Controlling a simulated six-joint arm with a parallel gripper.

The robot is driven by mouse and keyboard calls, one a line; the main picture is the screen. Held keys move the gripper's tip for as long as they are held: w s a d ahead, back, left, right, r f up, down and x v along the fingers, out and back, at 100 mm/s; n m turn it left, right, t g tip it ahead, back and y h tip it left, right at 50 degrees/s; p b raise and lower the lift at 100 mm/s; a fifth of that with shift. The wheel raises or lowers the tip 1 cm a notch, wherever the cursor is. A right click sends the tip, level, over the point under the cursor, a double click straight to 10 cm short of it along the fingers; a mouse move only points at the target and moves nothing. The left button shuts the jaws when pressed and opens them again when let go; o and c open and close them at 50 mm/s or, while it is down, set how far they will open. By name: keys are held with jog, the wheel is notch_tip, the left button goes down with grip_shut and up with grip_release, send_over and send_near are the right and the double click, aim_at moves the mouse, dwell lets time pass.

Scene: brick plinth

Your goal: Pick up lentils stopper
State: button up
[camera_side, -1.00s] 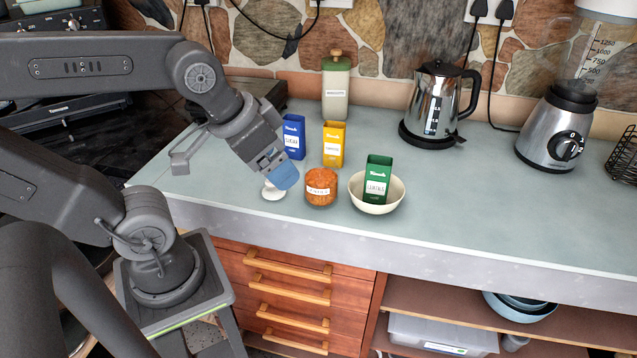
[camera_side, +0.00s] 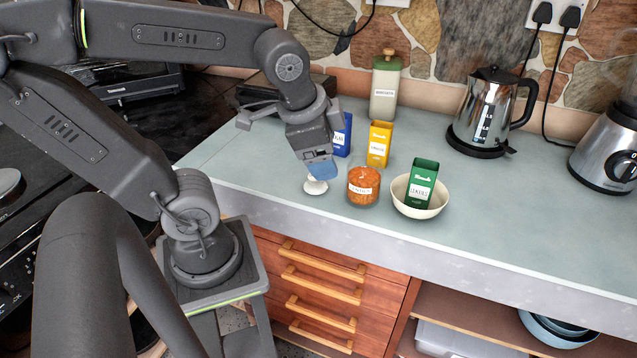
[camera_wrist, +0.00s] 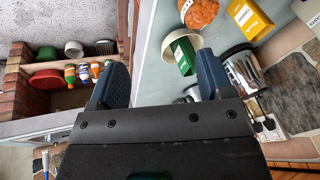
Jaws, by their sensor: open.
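A small white stopper (camera_side: 315,188), which I take for the lentils stopper, lies on the counter left of the jar of orange lentils (camera_side: 364,187). The jar has a white label and shows no lid. My gripper (camera_side: 321,171) points down close above the stopper; its blue fingers hide part of the stopper's top, and I cannot tell if they touch it. In the wrist view my gripper (camera_wrist: 160,80) is open, with nothing seen between its fingers. That view shows the lentils jar (camera_wrist: 199,12) at the top, but I cannot make out the stopper there.
A green box (camera_side: 422,184) stands in a cream bowl (camera_side: 400,196) right of the jar. A yellow box (camera_side: 379,145) and a blue box (camera_side: 343,137) stand behind. A tall canister (camera_side: 384,92) and a kettle (camera_side: 485,112) stand farther back. The counter's right part is mostly clear.

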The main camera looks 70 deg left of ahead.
jog(key=w+a+f+m+g+y, duration=0.35)
jog(key=a+m, duration=0.55)
jog(key=m, duration=0.4)
send_over(317, 191)
jog(key=shift+m+g, duration=0.3)
jog(key=shift+g, duration=0.05)
notch_tip(317, 191, down, 8)
jog(key=shift+f, duration=0.25)
jog(key=shift+w+x, duration=0.1)
jog(key=shift+x, duration=1.25)
jog(key=shift+w+x, duration=0.15)
jog(key=shift+x, duration=1.2)
jog(key=shift+d, duration=0.1)
jog(key=c, duration=1)
